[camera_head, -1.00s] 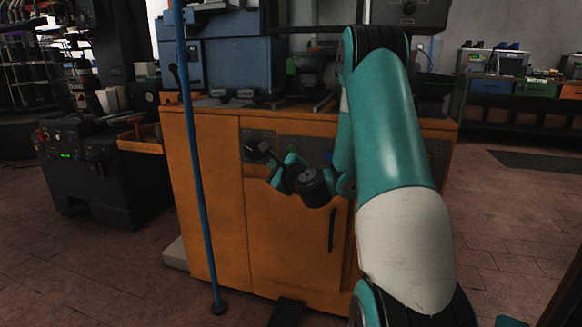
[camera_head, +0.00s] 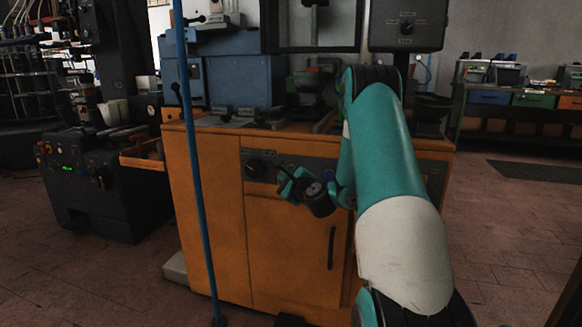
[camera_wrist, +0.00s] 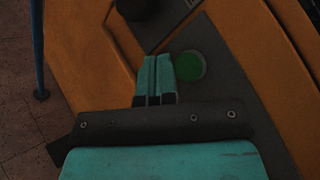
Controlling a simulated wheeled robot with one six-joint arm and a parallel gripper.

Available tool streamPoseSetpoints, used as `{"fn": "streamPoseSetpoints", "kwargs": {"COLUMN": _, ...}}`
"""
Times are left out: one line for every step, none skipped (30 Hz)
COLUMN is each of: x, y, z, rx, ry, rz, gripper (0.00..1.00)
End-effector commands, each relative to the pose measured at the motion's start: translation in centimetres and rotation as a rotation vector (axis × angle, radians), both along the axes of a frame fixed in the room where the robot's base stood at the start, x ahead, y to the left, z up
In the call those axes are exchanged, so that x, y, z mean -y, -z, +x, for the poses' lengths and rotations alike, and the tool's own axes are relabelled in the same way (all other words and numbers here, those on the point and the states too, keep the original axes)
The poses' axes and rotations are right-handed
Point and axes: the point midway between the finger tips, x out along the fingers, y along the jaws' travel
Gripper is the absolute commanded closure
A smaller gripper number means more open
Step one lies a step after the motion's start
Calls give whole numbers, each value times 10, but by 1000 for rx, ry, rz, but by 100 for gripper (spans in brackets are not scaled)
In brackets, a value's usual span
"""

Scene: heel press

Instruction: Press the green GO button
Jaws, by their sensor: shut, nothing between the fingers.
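The green GO button (camera_wrist: 190,66) shows as a round green disc on a dark grey panel strip in the wrist view. My gripper (camera_wrist: 156,58) is shut and empty. In that view its teal fingertips lie just left of the button, and one finger borders or slightly overlaps the button's left edge. I cannot tell whether they touch the panel. In the head view my gripper (camera_head: 289,182) is in front of the orange cabinet's control strip. The button is hidden there by my gripper and arm.
A black knob (camera_head: 257,167) is on the same strip, left of my gripper. The orange cabinet (camera_head: 205,210) carries blue machinery (camera_head: 240,82) on top. A thin blue pole (camera_head: 199,190) stands in front of its left part. Open floor lies to the right.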

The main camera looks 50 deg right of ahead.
Motion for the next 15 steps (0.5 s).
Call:
{"fn": "streamPoseSetpoints", "kwargs": {"x": 6, "y": -4, "z": 2, "rx": -1, "ry": 1, "rz": -1, "gripper": 100}}
{"fn": "streamPoseSetpoints", "kwargs": {"x": 9, "y": -3, "z": 3, "rx": -1, "ry": 1, "rz": 0, "gripper": 100}}
{"fn": "streamPoseSetpoints", "kwargs": {"x": 12, "y": -3, "z": 5, "rx": 1, "ry": 1, "rz": 0, "gripper": 100}}
{"fn": "streamPoseSetpoints", "kwargs": {"x": 14, "y": -3, "z": 6, "rx": 1, "ry": 1, "rz": 1, "gripper": 100}}
{"fn": "streamPoseSetpoints", "kwargs": {"x": 16, "y": -3, "z": 7, "rx": 1, "ry": 1, "rz": 1, "gripper": 100}}
{"fn": "streamPoseSetpoints", "kwargs": {"x": 17, "y": -2, "z": 7, "rx": 0, "ry": 0, "rz": 1, "gripper": 100}}
{"fn": "streamPoseSetpoints", "kwargs": {"x": 19, "y": -1, "z": 8, "rx": 0, "ry": 0, "rz": 1, "gripper": 100}}
{"fn": "streamPoseSetpoints", "kwargs": {"x": 19, "y": -1, "z": 8, "rx": 0, "ry": 0, "rz": 1, "gripper": 100}}
{"fn": "streamPoseSetpoints", "kwargs": {"x": 20, "y": -1, "z": 9, "rx": 0, "ry": 0, "rz": 0, "gripper": 100}}
{"fn": "streamPoseSetpoints", "kwargs": {"x": 21, "y": -1, "z": 9, "rx": 0, "ry": 0, "rz": 0, "gripper": 100}}
{"fn": "streamPoseSetpoints", "kwargs": {"x": 21, "y": 0, "z": 9, "rx": 0, "ry": 0, "rz": 0, "gripper": 100}}
{"fn": "streamPoseSetpoints", "kwargs": {"x": 21, "y": 0, "z": 9, "rx": 0, "ry": 0, "rz": 0, "gripper": 100}}
{"fn": "streamPoseSetpoints", "kwargs": {"x": 22, "y": 0, "z": 9, "rx": 0, "ry": 0, "rz": 0, "gripper": 100}}
{"fn": "streamPoseSetpoints", "kwargs": {"x": 22, "y": 0, "z": 9, "rx": 0, "ry": 0, "rz": 0, "gripper": 100}}
{"fn": "streamPoseSetpoints", "kwargs": {"x": 22, "y": 0, "z": 9, "rx": 0, "ry": 0, "rz": 0, "gripper": 100}}
